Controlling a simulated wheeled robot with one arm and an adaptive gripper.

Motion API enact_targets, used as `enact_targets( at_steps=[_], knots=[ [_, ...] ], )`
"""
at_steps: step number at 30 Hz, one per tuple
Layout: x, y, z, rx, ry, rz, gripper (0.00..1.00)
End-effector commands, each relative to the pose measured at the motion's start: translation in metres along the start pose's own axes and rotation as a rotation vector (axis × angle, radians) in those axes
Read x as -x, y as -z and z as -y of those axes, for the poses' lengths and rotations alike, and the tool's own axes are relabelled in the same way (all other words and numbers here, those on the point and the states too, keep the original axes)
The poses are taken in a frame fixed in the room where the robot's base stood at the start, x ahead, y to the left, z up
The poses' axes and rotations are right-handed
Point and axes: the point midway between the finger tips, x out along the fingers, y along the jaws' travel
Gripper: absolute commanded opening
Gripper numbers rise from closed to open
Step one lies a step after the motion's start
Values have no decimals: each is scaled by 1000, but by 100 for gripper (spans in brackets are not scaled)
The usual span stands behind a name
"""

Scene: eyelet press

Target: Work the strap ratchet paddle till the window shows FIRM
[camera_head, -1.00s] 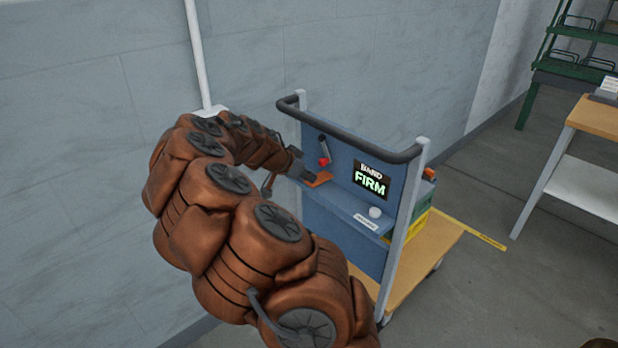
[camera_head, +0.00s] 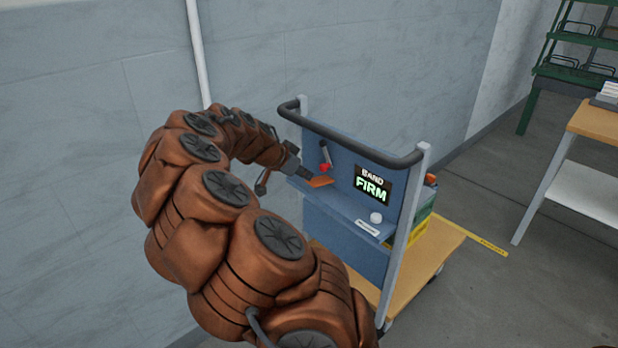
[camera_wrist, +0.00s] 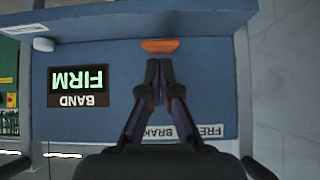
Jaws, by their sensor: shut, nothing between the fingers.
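The window (camera_head: 372,184) on the blue cart panel reads BAND FIRM in lit letters; it also shows upside down in the wrist view (camera_wrist: 78,86). The orange paddle (camera_head: 320,182) stands out from the panel, left of the window. In the wrist view the paddle (camera_wrist: 160,46) lies just beyond my fingertips. My gripper (camera_head: 305,173) is shut and empty, close to the paddle. In the wrist view my gripper (camera_wrist: 158,72) has its fingertips together, with a small gap to the paddle apparent; I cannot tell for sure whether they touch.
A lever with a red knob (camera_head: 324,167) is above the paddle. A white knob (camera_head: 376,217) and a label sit on the ledge below the window. The dark handle rail (camera_head: 350,145) runs above the panel. A wooden-topped table (camera_head: 597,120) stands right, beyond open floor.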

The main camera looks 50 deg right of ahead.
Motion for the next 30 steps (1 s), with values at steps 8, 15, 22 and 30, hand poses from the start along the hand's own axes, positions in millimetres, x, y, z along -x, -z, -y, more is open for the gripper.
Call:
enact_targets(
  at_steps=[8,15,22,30],
  knots=[
    [51,8,0,2,4,-3,0],
    [73,10,-1,4,4,-1,0],
    [74,10,-1,5,3,-1,0],
    [73,10,-1,5,3,-1,0]
  ],
)
